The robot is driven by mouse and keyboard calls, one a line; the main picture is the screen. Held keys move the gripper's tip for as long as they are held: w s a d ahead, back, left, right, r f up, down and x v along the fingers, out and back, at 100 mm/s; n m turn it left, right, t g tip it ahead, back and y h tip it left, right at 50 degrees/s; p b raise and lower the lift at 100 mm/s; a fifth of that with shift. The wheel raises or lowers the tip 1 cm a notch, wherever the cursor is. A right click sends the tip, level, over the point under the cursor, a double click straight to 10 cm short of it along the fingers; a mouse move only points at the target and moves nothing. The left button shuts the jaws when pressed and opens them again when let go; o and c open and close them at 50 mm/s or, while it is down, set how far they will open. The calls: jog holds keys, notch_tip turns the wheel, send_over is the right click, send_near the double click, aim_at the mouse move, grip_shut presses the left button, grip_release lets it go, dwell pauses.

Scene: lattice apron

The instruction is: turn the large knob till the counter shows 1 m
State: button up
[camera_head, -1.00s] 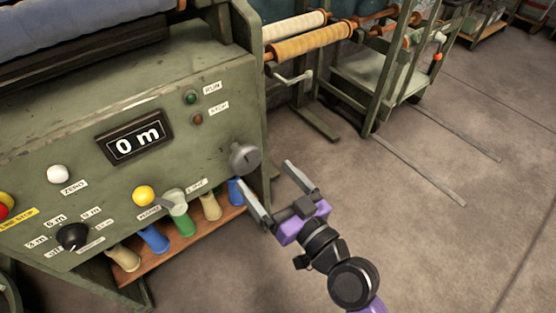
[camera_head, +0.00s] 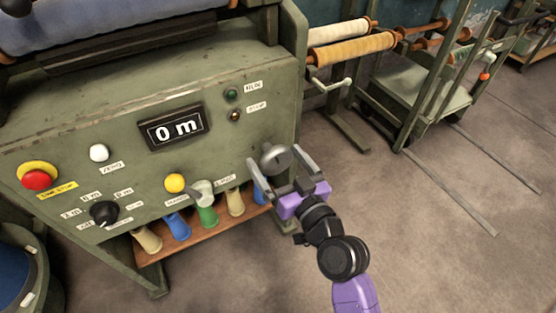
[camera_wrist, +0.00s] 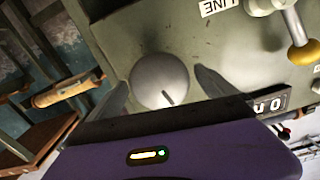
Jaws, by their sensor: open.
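The large grey knob (camera_head: 276,160) sticks out near the right edge of the green panel. A dark index line shows on its round face in the wrist view (camera_wrist: 160,80). The counter (camera_head: 175,128) on the panel reads 0 m; part of it also shows in the wrist view (camera_wrist: 268,104). My gripper (camera_head: 275,154) is open, with one finger on each side of the knob. In the wrist view the fingers flank the knob with a visible gap on the right; contact cannot be told.
A black selector knob (camera_head: 103,213), white button (camera_head: 99,152), yellow button (camera_head: 174,183), grey lever (camera_head: 203,192) and red stop button (camera_head: 37,177) sit on the panel. Several spools (camera_head: 207,217) stand on a shelf below. Free floor (camera_head: 430,240) lies right.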

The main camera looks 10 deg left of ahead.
jog(key=c, duration=1.4)
jog(key=shift+m, duration=0.3)
jog(key=m+p, duration=0.1)
jog(key=m, duration=0.2)
jog(key=shift+m, duration=0.3)
jog(key=m+p, duration=0.1)
jog(key=m, duration=0.2)
jog(key=shift+d+m, duration=0.1)
jog(key=shift+m, duration=0.3)
jog(key=m+p, duration=0.1)
jog(key=m, duration=0.3)
jog(key=shift+f+m+p, duration=0.1)
jog(key=shift+m+p, duration=0.4)
jog(key=shift+m, duration=0.8)
